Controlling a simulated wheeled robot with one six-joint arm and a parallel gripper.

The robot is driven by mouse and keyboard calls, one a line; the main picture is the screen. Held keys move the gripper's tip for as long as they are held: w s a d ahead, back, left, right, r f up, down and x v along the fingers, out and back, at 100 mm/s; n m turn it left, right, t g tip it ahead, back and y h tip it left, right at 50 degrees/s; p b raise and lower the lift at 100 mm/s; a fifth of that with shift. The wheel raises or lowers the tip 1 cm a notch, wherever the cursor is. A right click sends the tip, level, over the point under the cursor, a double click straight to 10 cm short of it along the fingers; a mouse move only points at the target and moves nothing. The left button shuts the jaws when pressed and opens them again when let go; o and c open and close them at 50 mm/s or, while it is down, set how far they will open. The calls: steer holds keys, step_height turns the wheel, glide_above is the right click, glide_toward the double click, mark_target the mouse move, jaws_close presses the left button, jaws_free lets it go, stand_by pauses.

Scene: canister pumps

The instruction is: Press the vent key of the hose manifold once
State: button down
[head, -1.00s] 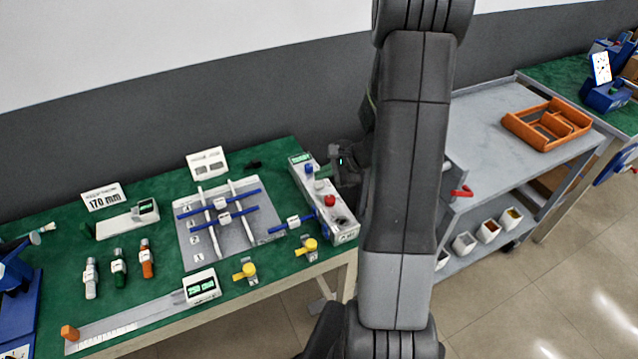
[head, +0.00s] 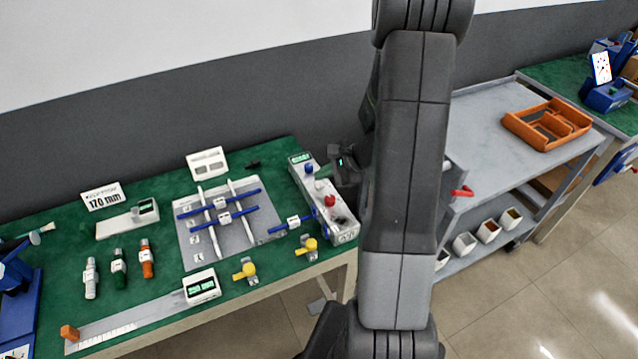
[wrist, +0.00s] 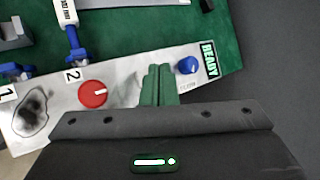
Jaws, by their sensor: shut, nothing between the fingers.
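The hose manifold is a long white box (head: 343,226) at the right end of the green bench in the head view. In the wrist view its pale top face (wrist: 60,108) carries a red knob (wrist: 93,93) with a white mark, a round blue part (wrist: 187,66) and a green display (wrist: 209,58) reading READY. My gripper (wrist: 158,72) has its green fingers together and empty, over the manifold between the red knob and the blue part. The fingers and gripper body hide the surface there. I cannot make out a vent key label or tell whether the fingertips touch.
Blue hose fittings (wrist: 76,45) join the manifold's side near labels 1 and 2. A grey plate with blue bars (head: 180,243) lies to the left, and yellow-handled parts (head: 248,269) lie at the front edge. A grey cart (head: 485,110) stands to the right.

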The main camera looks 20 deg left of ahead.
mark_target(324, 185)
steer(key=shift+f+b, duration=0.4)
steer(key=shift+b, duration=0.1)
steer(key=shift+f+b, duration=0.45)
stand_by(0.6)
steer(key=shift+r, duration=0.1)
steer(key=shift+r+p, duration=0.6)
steer(key=shift+r, duration=0.2)
step_height(324, 185, up, 5)
steer(key=p, duration=0.3)
steer(key=shift+p, duration=0.3)
steer(key=shift+d, duration=0.1)
stand_by(0.6)
